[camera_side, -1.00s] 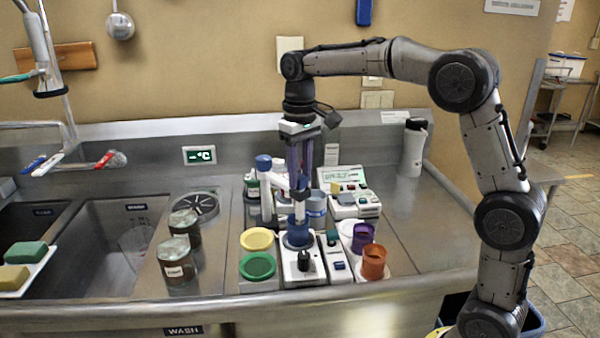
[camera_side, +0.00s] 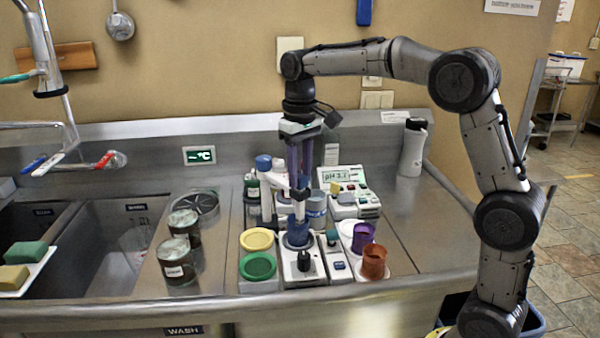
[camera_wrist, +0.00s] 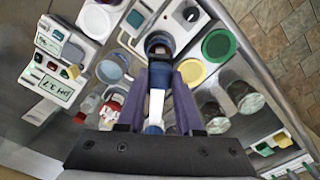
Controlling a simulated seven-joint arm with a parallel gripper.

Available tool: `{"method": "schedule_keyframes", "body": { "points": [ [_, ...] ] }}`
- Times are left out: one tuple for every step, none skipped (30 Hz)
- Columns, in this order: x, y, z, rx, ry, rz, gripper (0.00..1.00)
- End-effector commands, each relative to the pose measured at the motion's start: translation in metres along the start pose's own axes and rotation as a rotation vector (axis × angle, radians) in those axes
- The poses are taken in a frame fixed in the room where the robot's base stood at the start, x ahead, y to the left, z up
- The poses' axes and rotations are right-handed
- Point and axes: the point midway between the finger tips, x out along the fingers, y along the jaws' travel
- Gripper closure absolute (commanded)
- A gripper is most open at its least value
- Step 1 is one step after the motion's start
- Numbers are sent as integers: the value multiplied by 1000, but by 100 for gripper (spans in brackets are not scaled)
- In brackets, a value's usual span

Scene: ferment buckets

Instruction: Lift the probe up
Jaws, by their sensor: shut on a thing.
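The probe (camera_side: 300,209) is a slim upright rod, white with blue parts. My gripper (camera_side: 300,188) points straight down, its purple fingers shut on the probe's upper part. The probe's lower end reaches into a blue cup (camera_side: 297,241) on the white stirrer plate (camera_side: 303,273); the tip is hidden inside. In the wrist view the probe (camera_wrist: 156,103) runs between my gripper's two fingers (camera_wrist: 160,98) to the dark cup mouth (camera_wrist: 158,41). The pH meter (camera_side: 343,176) stands behind to the right, its screen showing a pH reading.
A yellow lid (camera_side: 257,240) and a green lid (camera_side: 258,266) lie left of the stirrer. A purple cup (camera_side: 362,237) and an orange cup (camera_side: 374,262) stand to its right. A white stand with a blue top (camera_side: 264,163) rises close beside my gripper. Jars (camera_side: 178,260) stand farther left.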

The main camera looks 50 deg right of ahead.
Motion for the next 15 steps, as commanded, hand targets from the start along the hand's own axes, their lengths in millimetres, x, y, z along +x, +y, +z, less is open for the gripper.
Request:
{"method": "schedule_keyframes", "body": {
  "points": [
    [-6, 0, -1, 0, 5, 0, 100],
    [-11, 0, -1, 0, 5, 0, 100],
    [-18, 0, -1, 0, 6, 0, 100],
    [-24, 0, -2, 0, 7, 0, 100],
    [-31, 0, -1, 0, 7, 0, 100],
    [-38, 0, -1, 0, 6, 0, 100],
    [-44, 0, -2, 0, 7, 0, 100],
    [-48, 0, -1, 0, 6, 0, 100],
    [-53, 0, -1, 0, 7, 0, 100],
    [-56, 0, -1, 0, 5, 0, 100],
    [-57, 0, -1, 0, 4, 0, 100],
    [-59, 0, 0, 0, 4, 0, 100],
    [-60, 0, 0, 0, 4, 0, 100],
    [-60, 0, 0, 0, 5, 0, 100],
    [-60, 0, 0, 0, 6, 0, 100]
  ]
}}
